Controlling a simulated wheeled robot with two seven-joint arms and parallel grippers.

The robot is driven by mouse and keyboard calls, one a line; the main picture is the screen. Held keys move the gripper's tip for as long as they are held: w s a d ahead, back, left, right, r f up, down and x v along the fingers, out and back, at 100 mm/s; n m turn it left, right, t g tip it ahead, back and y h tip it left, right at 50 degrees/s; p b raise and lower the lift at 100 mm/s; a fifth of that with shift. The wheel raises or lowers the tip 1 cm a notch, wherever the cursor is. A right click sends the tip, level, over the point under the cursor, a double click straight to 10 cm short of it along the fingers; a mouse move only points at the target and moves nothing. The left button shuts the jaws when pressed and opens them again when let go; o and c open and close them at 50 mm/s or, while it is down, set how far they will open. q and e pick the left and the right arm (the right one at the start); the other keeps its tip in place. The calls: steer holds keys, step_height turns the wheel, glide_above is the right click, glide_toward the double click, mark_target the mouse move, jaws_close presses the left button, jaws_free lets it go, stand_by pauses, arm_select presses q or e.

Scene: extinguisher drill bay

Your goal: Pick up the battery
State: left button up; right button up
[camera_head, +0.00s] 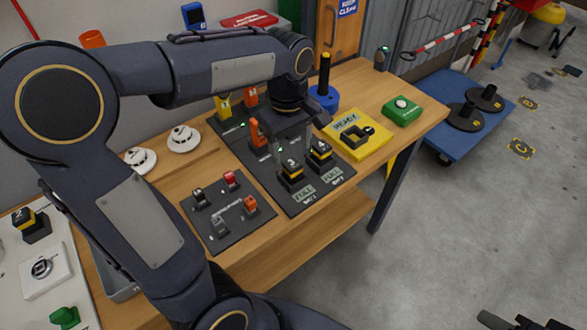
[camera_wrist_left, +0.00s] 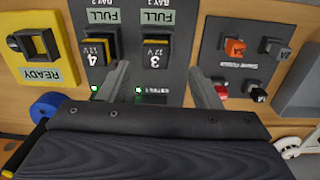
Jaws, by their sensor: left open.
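Two black-and-yellow batteries stand in the front bays of a dark charging board (camera_head: 307,198), behind labels reading FULL. Battery 3 (camera_head: 291,173) is the left one and battery 4 (camera_head: 320,152) the right one. In the left wrist view, battery 3 (camera_wrist_left: 155,50) is right of battery 4 (camera_wrist_left: 96,50). My left gripper (camera_wrist_left: 160,85) is open and empty; its fingers appear either side of battery 3's column, one pointing between the two batteries. Contact cannot be told. In the head view it hangs over the board (camera_head: 288,138). Dark parts, apparently my right gripper (camera_head: 520,322), show at the lower right.
A yellow READY plate (camera_head: 374,148) with a black holder (camera_head: 357,136) lies right of the batteries. A fuse board (camera_head: 228,212) lies to their left. A green button box (camera_head: 401,110), blue spool (camera_head: 323,98) and smoke detectors (camera_head: 184,138) stand around. Another battery (camera_head: 31,222) sits far left.

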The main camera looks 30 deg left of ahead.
mark_target(292, 163)
arm_select(q)
steer(key=shift+w+f, duration=0.25)
steer(key=shift+w, duration=0.1)
steer(key=shift+n, duration=0.3)
step_height(292, 163, down, 8)
steer(key=shift+w+r, duration=0.15)
steer(key=shift+r, duration=0.2)
steer(key=c, duration=1.3)
steer(key=shift+o, duration=0.2)
